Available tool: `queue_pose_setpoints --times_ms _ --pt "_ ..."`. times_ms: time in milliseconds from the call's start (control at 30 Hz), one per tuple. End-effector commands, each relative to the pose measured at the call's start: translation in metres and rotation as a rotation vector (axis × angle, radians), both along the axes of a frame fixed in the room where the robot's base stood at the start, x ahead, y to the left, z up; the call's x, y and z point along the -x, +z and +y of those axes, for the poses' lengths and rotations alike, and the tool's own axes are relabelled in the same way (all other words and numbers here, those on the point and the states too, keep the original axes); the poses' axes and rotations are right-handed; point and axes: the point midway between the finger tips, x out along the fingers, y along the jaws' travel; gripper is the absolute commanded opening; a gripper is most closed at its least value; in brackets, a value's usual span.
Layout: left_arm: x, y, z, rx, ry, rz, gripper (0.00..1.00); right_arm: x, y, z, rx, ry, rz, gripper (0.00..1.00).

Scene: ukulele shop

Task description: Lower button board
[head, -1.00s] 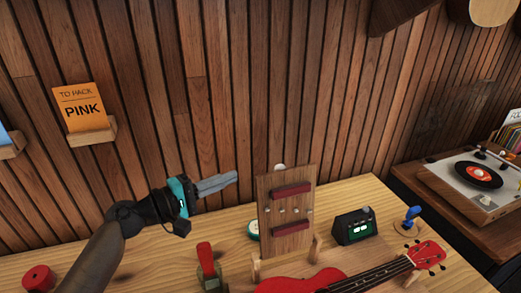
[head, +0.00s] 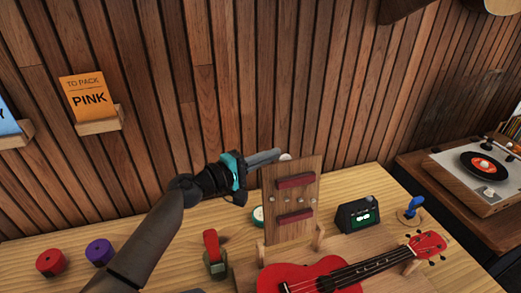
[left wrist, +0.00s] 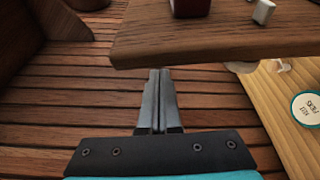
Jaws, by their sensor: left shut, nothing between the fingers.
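The button board (head: 301,205) is an upright wooden panel on the bench, with two dark red bars and a row of small pale pegs between them. A pale round knob (head: 285,157) shows at its top left edge. My left gripper (head: 280,154) is shut and empty, its fingertips beside the top left edge of the board. I cannot tell whether they touch it. In the left wrist view the shut fingers (left wrist: 158,75) point at the board's edge (left wrist: 220,50), with a gap visible below it. My right gripper is not in view.
A red ukulele (head: 310,274) lies in front of the board. A dark tuner box (head: 357,215), a blue-handled item (head: 415,206) and a red-handled clamp (head: 212,248) stand nearby. Red (head: 51,263) and purple (head: 99,252) spools sit at left. A round tin (head: 258,214) is behind.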

Motion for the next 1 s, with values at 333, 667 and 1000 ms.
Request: queue_pose_setpoints --times_ms 333,667,1000 --pt "0.014 0.002 -0.005 -0.001 0.001 0.001 0.00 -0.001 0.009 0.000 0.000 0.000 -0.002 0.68" --pt "0.015 0.002 -0.006 -0.003 0.000 -0.004 0.00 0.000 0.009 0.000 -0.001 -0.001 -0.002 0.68" --pt "0.037 0.009 -0.016 -0.045 -0.003 -0.108 0.00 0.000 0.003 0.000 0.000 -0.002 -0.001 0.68"
